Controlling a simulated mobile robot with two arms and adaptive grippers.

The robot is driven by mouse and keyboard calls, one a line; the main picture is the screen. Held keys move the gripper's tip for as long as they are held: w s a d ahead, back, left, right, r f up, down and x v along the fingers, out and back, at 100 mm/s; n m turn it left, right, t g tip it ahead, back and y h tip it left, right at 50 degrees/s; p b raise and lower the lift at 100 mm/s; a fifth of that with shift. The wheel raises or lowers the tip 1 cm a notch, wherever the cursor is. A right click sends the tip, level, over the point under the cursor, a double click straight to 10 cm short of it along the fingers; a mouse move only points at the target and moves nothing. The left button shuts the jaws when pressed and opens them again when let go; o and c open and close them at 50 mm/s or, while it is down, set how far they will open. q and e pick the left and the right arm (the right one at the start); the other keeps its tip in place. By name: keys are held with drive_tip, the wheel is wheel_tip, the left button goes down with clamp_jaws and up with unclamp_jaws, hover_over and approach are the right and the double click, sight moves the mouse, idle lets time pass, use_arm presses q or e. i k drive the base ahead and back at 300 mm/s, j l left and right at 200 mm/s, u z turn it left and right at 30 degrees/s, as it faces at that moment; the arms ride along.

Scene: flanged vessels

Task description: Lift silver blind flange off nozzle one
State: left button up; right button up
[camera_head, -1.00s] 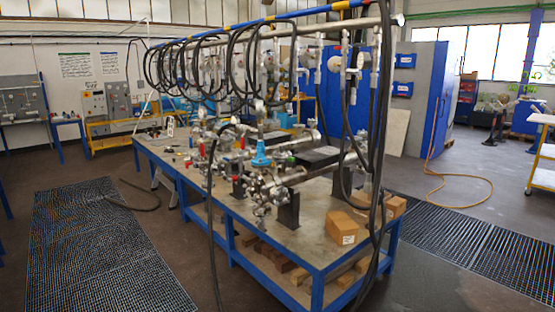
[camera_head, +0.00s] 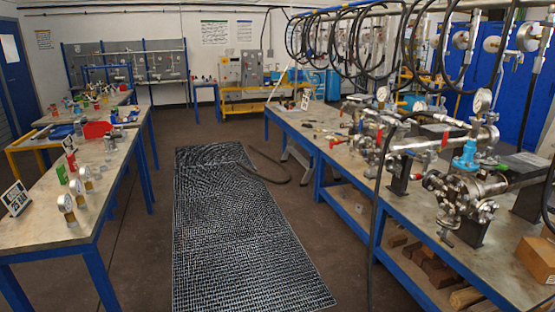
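Silver flanged vessels and piping stand on the blue-framed workbench (camera_head: 420,262) at the right. The nearest silver flanged assembly (camera_head: 462,200) has bolted round ends and a bright blue fitting (camera_head: 466,155) above it. A pressure gauge (camera_head: 482,100) stands on top of the piping. I cannot tell which flange is the silver blind flange or which nozzle is nozzle one at this size. Neither of my grippers shows in the head view.
A left bench (camera_head: 105,190) holds gauges and small coloured parts. A floor grating (camera_head: 235,235) runs between the benches, with a dark hose (camera_head: 270,172) on the floor beside it. Black hoses (camera_head: 385,190) hang at the right bench. A cardboard box (camera_head: 540,258) sits at the right edge.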

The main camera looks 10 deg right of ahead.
sight(489, 151)
drive_tip(key=i+j, duration=0.2)
drive_tip(key=i, duration=0.3)
drive_tip(key=i+j, duration=0.2)
drive_tip(key=i, duration=0.25)
drive_tip(key=i+j+z, duration=0.1)
drive_tip(key=i, duration=0.4)
drive_tip(key=j, duration=0.15)
